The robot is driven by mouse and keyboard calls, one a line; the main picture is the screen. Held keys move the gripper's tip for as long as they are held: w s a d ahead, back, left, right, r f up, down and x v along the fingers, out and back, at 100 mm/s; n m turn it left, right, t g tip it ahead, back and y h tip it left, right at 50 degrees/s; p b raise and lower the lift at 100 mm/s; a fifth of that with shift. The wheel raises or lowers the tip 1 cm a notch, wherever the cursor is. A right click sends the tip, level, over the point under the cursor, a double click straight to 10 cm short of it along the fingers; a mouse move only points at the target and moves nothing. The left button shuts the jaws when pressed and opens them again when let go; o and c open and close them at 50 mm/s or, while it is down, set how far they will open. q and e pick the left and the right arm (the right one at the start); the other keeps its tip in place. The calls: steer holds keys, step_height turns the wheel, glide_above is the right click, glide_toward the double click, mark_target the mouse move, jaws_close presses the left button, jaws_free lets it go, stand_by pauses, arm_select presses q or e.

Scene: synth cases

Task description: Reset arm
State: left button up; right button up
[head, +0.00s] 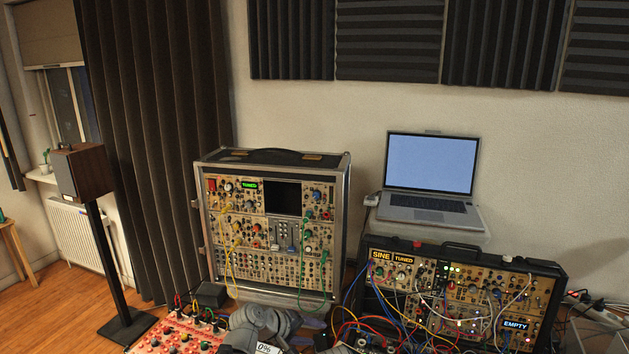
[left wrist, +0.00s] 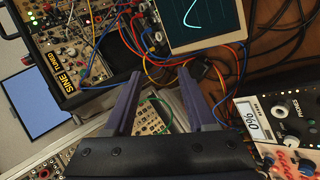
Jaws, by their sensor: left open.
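My left arm comes in low in the head view, and its grey gripper (head: 300,324) is over the cluttered desk in front of the tall synth case (head: 342,215). In the left wrist view the two purple fingers (left wrist: 160,76) stand apart with nothing held between them. Beyond the fingertips are patch cables and a module with a screen (left wrist: 205,22) showing a light trace. A synth case labelled SINE and TUNED (left wrist: 68,80) lies to the upper left there. My right gripper is not in view.
The right synth case (head: 555,280) is full of cables, with a laptop (head: 430,165) behind it. A red-and-white panel with knobs (head: 165,338) stands at the front left. Loose cables (head: 370,322) cross the desk.

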arm_select(q)
steer(key=s+a+f+m+g+y, duration=0.1)
steer(key=s+f+m+g+y, duration=0.1)
steer(key=s, duration=0.5)
steer(key=s+a+f+m+g+y, duration=0.2)
steer(key=s+f+m+y, duration=0.1)
steer(key=s, duration=0.4)
steer(key=s+a+f+m+g+y, duration=0.2)
steer(key=s+m+y, duration=0.2)
steer(key=s, duration=0.3)
steer(key=shift+s+f+m, duration=0.25)
steer(key=shift+m, duration=0.25)
